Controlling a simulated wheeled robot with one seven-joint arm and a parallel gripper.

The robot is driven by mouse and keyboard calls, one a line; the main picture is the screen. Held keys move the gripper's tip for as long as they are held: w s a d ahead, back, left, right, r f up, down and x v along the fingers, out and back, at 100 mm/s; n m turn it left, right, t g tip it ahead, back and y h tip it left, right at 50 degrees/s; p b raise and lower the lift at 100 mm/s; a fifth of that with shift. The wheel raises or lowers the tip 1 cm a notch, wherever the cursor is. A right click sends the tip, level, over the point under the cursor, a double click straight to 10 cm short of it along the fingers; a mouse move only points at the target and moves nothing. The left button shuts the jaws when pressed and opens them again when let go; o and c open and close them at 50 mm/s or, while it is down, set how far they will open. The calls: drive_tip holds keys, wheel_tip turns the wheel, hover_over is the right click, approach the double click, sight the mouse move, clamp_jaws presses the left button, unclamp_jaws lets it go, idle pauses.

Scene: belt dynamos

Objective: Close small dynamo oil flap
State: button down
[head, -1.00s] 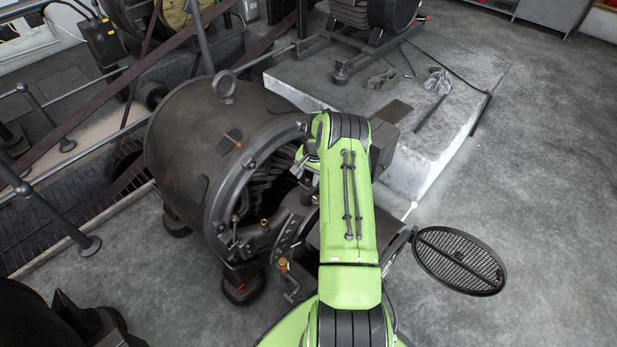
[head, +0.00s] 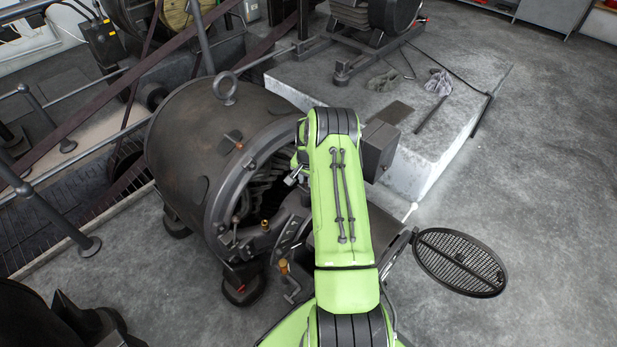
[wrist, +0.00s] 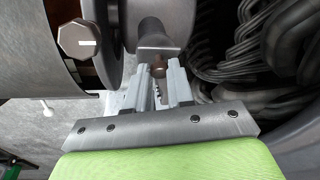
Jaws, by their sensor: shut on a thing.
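The dynamo (head: 185,140) is a dark, drum-shaped machine left of my arm in the head view, its open end facing my arm. Brass fittings show at its lower front. In the wrist view, my gripper (wrist: 156,78) has its fingers on either side of a small brown peg (wrist: 158,71), shut on it. The peg sits under a grey metal bracket (wrist: 160,43); I cannot tell for sure whether this bracket is the oil flap. In the head view, my green arm hides the gripper's fingertips and the flap.
Dark coiled windings (wrist: 250,45) are close right of the fingers, and a bolted round part (wrist: 78,38) is at left. A round mesh cover (head: 460,262) stands out at right. A concrete plinth (head: 440,130) lies behind; the floor at far right is clear.

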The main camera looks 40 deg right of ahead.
drive_tip(key=shift+s+a+f+h+b, duration=0.1)
drive_tip(key=shift+a+f+h+b, duration=0.35)
drive_tip(key=shift+h, duration=0.55)
drive_tip(key=shift+a+f+h+b, duration=0.3)
drive_tip(key=shift+a+h+b, duration=0.2)
drive_tip(key=shift+h, duration=0.5)
drive_tip(key=c, duration=1)
unclamp_jaws()
drive_tip(key=p+v, duration=0.1)
drive_tip(key=v, duration=0.4)
drive_tip(key=p+v, duration=0.2)
drive_tip(key=v, duration=0.3)
drive_tip(key=p+v, duration=0.2)
drive_tip(key=v, duration=0.3)
drive_tip(key=shift+s+a+r, duration=0.15)
drive_tip(key=shift+s+a, duration=0.2)
